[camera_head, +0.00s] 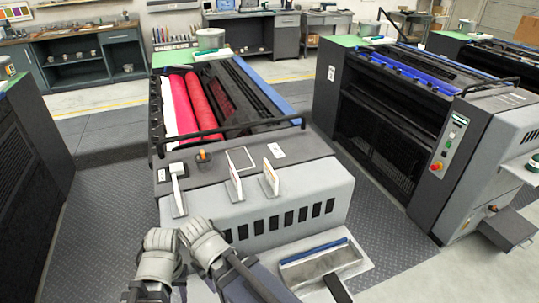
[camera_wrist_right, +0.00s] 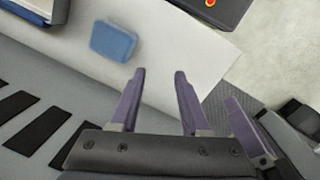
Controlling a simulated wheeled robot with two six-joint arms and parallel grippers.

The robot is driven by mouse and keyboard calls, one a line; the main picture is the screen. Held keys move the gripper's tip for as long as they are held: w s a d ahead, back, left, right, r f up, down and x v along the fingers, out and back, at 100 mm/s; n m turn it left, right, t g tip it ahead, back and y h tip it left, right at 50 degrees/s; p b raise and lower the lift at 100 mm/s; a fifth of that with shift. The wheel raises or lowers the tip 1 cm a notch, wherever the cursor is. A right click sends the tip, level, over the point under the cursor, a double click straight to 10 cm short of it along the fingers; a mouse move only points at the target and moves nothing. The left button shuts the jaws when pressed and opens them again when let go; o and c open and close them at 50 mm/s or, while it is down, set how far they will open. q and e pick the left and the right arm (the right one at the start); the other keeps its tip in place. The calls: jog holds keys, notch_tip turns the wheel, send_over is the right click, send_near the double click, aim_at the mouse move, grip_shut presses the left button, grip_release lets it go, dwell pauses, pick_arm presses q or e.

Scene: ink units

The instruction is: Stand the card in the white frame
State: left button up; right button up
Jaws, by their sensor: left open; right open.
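A flat white card-like piece (camera_head: 278,151) lies on the grey end shelf of the press; I cannot be sure it is the card. A thin upright white piece (camera_head: 176,182) stands at the shelf's left front edge, and may be the white frame. My right gripper (camera_wrist_right: 160,75) is open and empty above a pale surface.
A white-outlined rectangle (camera_head: 240,158) and an orange knob (camera_head: 204,155) are on the shelf. A grey tray (camera_head: 320,268) is at lower right. A blue square (camera_wrist_right: 113,42) lies beyond my right fingers. Another press (camera_head: 400,110) stands right.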

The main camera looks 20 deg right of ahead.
aim_at(274, 173)
jog(key=shift+s+r, duration=0.1)
jog(key=shift+s, duration=0.05)
jog(key=w+d+r+m+p, duration=0.1)
jog(key=w+d+r+p, duration=0.25)
jog(key=r+p, duration=0.45)
jog(key=w+d+r+m+y+p, duration=0.1)
jog(key=w+d+r+m+p, duration=0.1)
jog(key=d+r+p, duration=0.45)
jog(key=w+d+r+m+p, duration=0.1)
jog(key=w+d+r+p, duration=0.2)
jog(key=r+p, duration=0.7)
jog(key=w+d, duration=0.2)
jog(key=d, duration=0.1)
jog(key=w+d, duration=0.1)
jog(key=d, duration=0.2)
jog(key=w+d, duration=0.2)
jog(key=d, duration=0.1)
jog(key=shift+w+d+f, duration=0.2)
jog(key=shift+w+d, duration=0.05)
jog(key=shift+w, duration=0.1)
jog(key=shift+d, duration=0.15)
jog(key=shift+f, duration=0.1)
